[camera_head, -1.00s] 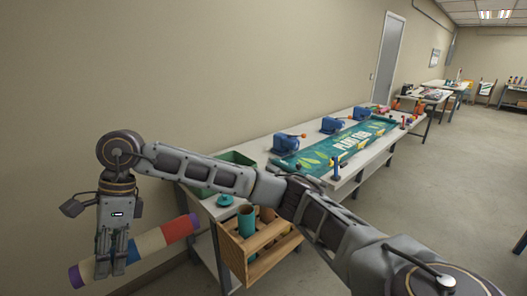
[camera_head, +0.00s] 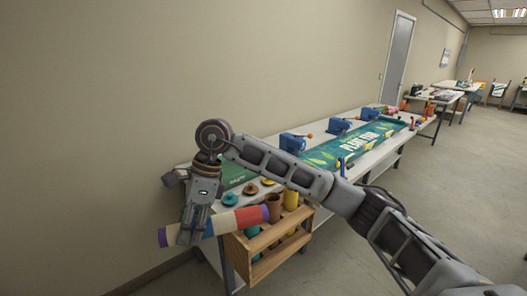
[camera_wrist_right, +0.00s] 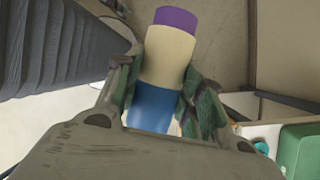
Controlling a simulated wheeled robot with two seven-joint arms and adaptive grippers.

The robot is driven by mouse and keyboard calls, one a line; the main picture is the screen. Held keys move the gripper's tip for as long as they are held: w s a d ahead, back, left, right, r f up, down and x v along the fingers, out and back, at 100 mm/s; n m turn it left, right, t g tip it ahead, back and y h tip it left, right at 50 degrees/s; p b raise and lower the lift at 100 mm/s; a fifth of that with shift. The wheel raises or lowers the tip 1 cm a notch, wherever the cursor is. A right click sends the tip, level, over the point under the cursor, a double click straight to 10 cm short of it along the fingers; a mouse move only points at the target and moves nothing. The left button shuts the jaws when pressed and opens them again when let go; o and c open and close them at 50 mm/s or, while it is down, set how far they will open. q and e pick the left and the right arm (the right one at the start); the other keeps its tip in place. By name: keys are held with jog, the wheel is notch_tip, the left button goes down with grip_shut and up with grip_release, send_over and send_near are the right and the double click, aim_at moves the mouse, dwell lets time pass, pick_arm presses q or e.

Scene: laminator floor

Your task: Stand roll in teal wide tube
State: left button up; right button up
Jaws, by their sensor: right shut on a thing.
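In the right wrist view the roll (camera_wrist_right: 168,55) runs between the two fingers (camera_wrist_right: 160,95), purple end away. The teal tube (camera_head: 252,233) stands in the wooden rack (camera_head: 272,266), just below the roll's red end and partly hidden. My left gripper is out of view.
A brown tube (camera_head: 273,207) and a yellow tube (camera_head: 291,200) also stand in the rack. Round caps (camera_head: 230,199) lie on the table behind. A green bin (camera_head: 232,176) is partly behind my arm. Blue machines and a long banner (camera_head: 352,145) fill the table's far part.

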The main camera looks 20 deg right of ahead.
jog(key=shift+d, duration=0.15)
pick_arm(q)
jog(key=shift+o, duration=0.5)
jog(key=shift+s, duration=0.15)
pick_arm(e)
jog(key=shift+w+a+r, duration=0.1)
jog(key=shift+a, duration=0.3)
jog(key=w+a+r+y, duration=0.5)
jog(key=w+y, duration=0.1)
jog(key=w+d+r+m+t+y+b, duration=0.2)
jog(key=w+d+r+m+t+y, duration=0.25)
jog(key=w+t, duration=0.2)
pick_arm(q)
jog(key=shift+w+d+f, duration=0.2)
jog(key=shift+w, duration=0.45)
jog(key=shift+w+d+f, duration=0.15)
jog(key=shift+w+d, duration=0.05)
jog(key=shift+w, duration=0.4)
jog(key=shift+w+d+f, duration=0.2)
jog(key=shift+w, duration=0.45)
pick_arm(e)
jog(key=w+d+f+m+t+h, duration=0.2)
jog(key=w+d+t, duration=0.3)
jog(key=d, duration=0.6)
jog(key=w+d+f+m+t+h, duration=0.2)
jog(key=w+d+m+t, duration=0.3)
jog(key=d+t, duration=0.5)
jog(key=shift+w+d, duration=0.35)
jog(key=shift+d, duration=0.85)
